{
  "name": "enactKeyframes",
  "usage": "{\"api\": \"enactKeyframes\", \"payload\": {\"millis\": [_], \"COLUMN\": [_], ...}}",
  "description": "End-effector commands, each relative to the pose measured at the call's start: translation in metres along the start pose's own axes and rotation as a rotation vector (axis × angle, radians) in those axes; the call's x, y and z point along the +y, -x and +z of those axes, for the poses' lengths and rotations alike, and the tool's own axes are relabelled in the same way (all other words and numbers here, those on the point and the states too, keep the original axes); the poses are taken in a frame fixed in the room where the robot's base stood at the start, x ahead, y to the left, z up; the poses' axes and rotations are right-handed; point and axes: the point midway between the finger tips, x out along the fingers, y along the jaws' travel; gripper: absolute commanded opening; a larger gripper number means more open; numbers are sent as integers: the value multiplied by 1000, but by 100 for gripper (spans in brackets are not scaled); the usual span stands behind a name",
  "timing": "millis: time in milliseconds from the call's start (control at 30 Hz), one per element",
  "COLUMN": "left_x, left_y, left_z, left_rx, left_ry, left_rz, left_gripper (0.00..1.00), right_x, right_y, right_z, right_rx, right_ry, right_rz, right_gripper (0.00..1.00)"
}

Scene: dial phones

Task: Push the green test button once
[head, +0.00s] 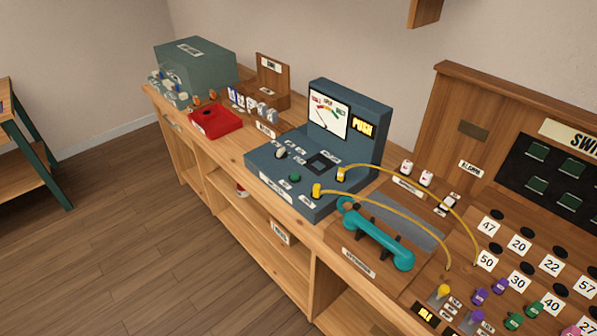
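The green test button (294,178) is a small round green knob on the sloped front panel of the blue-grey tester box (262,172). Nothing covers it. The tester's upright back carries a dial meter (328,111) and a lit yellow sign (363,126). Two yellow plugs (316,190) with yellow cords stand in the panel to the right of the button. Neither of my grippers is in the head view.
A teal handset (376,238) lies right of the tester, before a switchboard (485,145) with numbered jacks and coloured plugs. A red tray (215,121) and a grey-green box (195,65) stand to the left. The wooden floor (110,220) is open at left.

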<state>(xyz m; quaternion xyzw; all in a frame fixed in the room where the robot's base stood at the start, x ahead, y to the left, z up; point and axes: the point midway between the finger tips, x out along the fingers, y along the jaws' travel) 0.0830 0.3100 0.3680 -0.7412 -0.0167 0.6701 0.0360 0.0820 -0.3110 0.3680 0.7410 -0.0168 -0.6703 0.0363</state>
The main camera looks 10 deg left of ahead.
Motion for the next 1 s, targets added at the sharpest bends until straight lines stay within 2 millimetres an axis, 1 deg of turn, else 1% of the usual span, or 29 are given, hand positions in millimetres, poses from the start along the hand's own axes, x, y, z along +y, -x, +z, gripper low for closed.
{"api": "enactKeyframes", "payload": {"millis": [467, 567, 600, 667, 1000], "left_x": [0, 0, 0, 0, 0], "left_y": [0, 0, 0, 0, 0], "left_z": [0, 0, 0, 0, 1], "left_rx": [0, 0, 0, 0, -1], "left_ry": [0, 0, 0, 0, 0], "left_rz": [0, 0, 0, 0, 0], "left_gripper": [35, 18, 10, 0, 0], "right_x": [0, 0, 0, 0, 0], "right_y": [0, 0, 0, 0, 0], "right_z": [0, 0, 0, 0, 0], "right_rx": [0, 0, 0, 0, 0], "right_ry": [0, 0, 0, 0, 0], "right_rz": [0, 0, 0, 0, 0], "right_gripper": [55, 55, 55, 55, 55]}}
